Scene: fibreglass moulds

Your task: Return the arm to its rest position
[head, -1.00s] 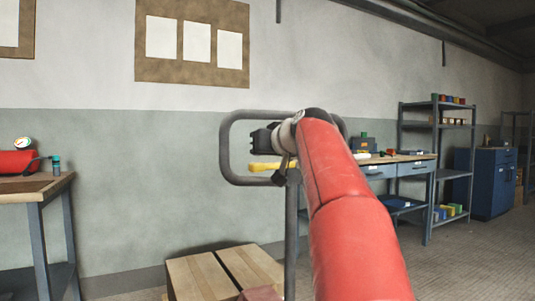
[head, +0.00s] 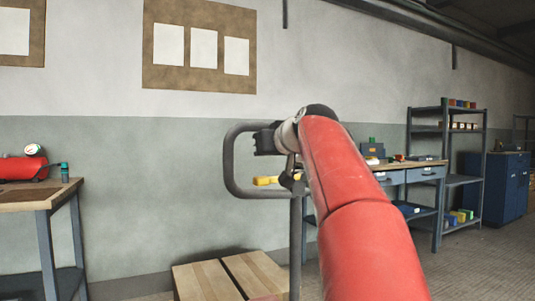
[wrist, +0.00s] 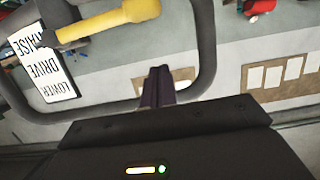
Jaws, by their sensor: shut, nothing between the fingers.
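My red arm (head: 345,185) reaches up and forward in the head view. My gripper ends it as a dark block in front of a grey loop handle (head: 232,160); its fingertips are hard to make out there. In the wrist view my gripper (wrist: 157,84) has its two dark fingers together, with nothing between them. The loop handle (wrist: 205,60) passes close behind the fingers; I cannot tell whether they touch. A yellow lever (wrist: 110,21) crosses the loop, and it also shows in the head view (head: 266,181).
The handle stands on a grey post (head: 295,240) beside a wooden pallet or crate (head: 205,281). A workbench (head: 38,196) with a red tank (head: 22,168) is at left. Another bench, a shelf rack (head: 446,160) and a blue cabinet (head: 498,185) stand at right. The floor at right is open.

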